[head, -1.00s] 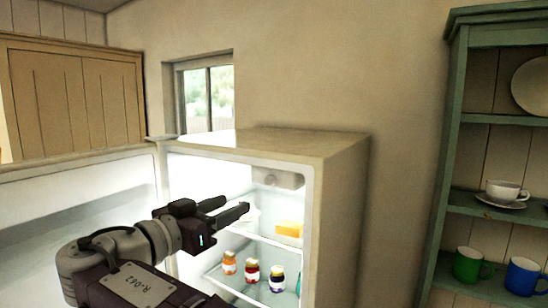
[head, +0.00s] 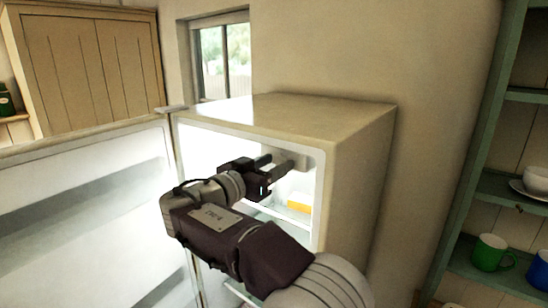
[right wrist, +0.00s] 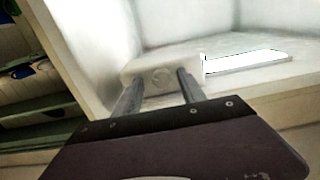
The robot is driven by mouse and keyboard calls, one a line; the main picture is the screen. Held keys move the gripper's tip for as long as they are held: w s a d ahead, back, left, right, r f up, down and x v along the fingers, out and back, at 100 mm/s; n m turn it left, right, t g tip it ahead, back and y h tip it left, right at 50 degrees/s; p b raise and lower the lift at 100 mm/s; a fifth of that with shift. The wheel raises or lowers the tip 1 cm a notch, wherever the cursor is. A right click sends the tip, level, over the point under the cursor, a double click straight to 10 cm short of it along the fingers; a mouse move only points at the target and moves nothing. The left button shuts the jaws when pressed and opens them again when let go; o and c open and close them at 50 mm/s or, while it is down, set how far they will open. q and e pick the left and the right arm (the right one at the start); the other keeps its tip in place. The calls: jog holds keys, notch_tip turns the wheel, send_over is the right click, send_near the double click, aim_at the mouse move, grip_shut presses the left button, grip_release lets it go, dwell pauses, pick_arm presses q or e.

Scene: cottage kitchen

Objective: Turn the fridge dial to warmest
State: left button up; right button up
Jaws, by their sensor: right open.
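The fridge (head: 330,125) stands open, its white door (head: 80,215) swung out to the left. A pale dial housing (head: 301,160) sits high inside the fridge, mostly behind my right gripper. In the right wrist view the round dial (right wrist: 162,78) shows on the front of this housing (right wrist: 190,64). My right gripper (head: 278,163) reaches into the upper fridge and is open. In the right wrist view its two fingers (right wrist: 158,90) point at the housing, one on each side of the dial; I cannot tell whether they touch it. My left gripper is out of view.
A yellow block (head: 299,206) lies on a fridge shelf below the gripper. A green dresser with a green mug (head: 490,252) and a blue mug (head: 540,270) stands at the right. My right arm covers the lower fridge interior.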

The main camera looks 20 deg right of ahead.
jog(key=shift+s+a, duration=0.25)
jog(key=shift+a, duration=0.2)
jog(key=shift+w+d+f, duration=0.1)
jog(key=shift+w+d, duration=0.25)
jog(key=shift+w, duration=0.05)
jog(key=c, duration=0.8)
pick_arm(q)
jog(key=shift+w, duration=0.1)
pick_arm(e)
grip_shut()
